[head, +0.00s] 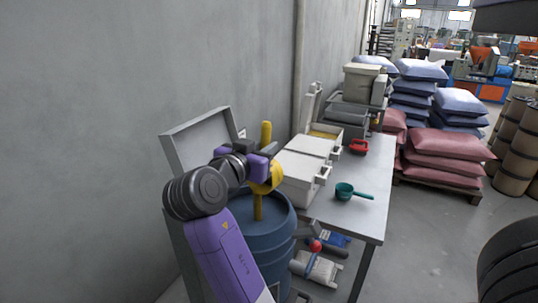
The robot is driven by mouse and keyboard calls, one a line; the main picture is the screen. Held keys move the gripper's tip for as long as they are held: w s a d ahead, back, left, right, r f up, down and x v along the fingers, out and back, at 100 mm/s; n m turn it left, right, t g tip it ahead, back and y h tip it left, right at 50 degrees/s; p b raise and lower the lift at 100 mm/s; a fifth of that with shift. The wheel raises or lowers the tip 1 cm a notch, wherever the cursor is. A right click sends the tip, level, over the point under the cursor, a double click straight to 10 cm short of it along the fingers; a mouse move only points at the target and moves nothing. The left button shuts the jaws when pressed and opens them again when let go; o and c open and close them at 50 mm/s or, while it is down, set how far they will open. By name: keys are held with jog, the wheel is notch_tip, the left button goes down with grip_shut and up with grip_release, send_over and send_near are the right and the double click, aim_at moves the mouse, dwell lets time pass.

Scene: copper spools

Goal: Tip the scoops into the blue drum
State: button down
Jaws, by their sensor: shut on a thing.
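The blue drum (272,228) stands left of the table, below my gripper. My gripper (264,160) is shut on a yellow scoop (269,180) above the drum. The scoop's handle points up and its bowl hangs down, so it is steeply tilted. A yellow strip below the bowl reaches toward the drum top; I cannot tell if it is falling material. A green scoop (346,190) and a red scoop (358,147) lie on the table. My gripper partly hides the yellow scoop, and my arm hides part of the drum.
The grey table (352,216) holds white bins (298,178) close right of the drum and a machine (362,84) at the back. A wall (120,100) is at left. Stacked sacks (440,158) and brown drums (515,150) stand right. Bags lie under the table.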

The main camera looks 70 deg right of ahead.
jog(key=w+a+f+n+h+b, duration=0.1)
jog(key=a+f+h+b, duration=0.2)
jog(key=b, duration=1)
jog(key=shift+w+a+f+h+b, duration=0.15)
jog(key=shift+a+f+h+b, duration=0.2)
jog(key=shift+a+h, duration=0.8)
jog(key=shift+a, duration=0.1)
dwell(0.7)
jog(key=shift+r+b, duration=0.15)
jog(key=shift+b, duration=0.15)
